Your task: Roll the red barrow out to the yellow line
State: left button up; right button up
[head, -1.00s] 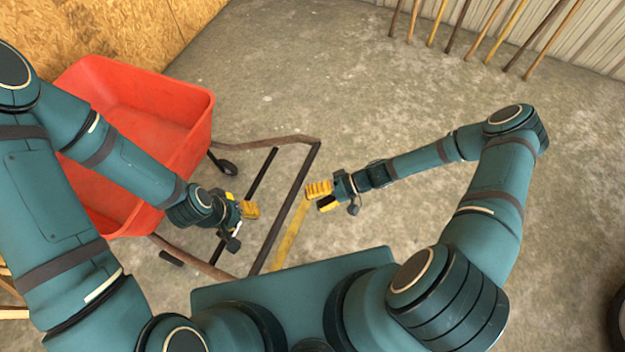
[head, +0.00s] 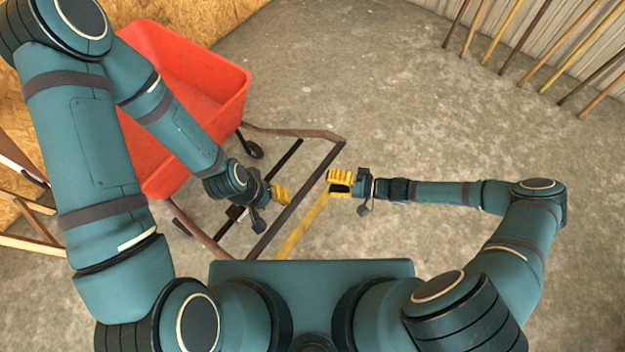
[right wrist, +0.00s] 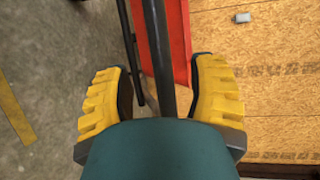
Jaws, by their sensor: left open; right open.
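The red barrow (head: 222,105) stands at the left in the head view, partly hidden behind my left arm. Its dark handle frame reaches toward me and ends in a slanted crossbar (head: 301,195). My left gripper (head: 283,195) is open just left of the crossbar. My right gripper (head: 338,182) is open just right of the crossbar's far end. In the right wrist view a dark bar (right wrist: 158,55) runs between the open yellow fingers, with the red barrow (right wrist: 179,40) beyond; contact cannot be told. The yellow line (head: 303,225) lies on the floor beside the crossbar, partly hidden.
Several long poles (head: 510,45) lean on the metal wall at the back right. A chipboard wall (head: 190,15) stands behind the barrow. A wooden frame (head: 30,215) is at the left edge. The concrete floor (head: 400,120) is clear in the middle and right.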

aim_at(312, 180)
jog(key=x, duration=0.6)
jog(key=shift+w+a+b, duration=0.1)
jog(key=shift+b, duration=0.25)
grip_shut()
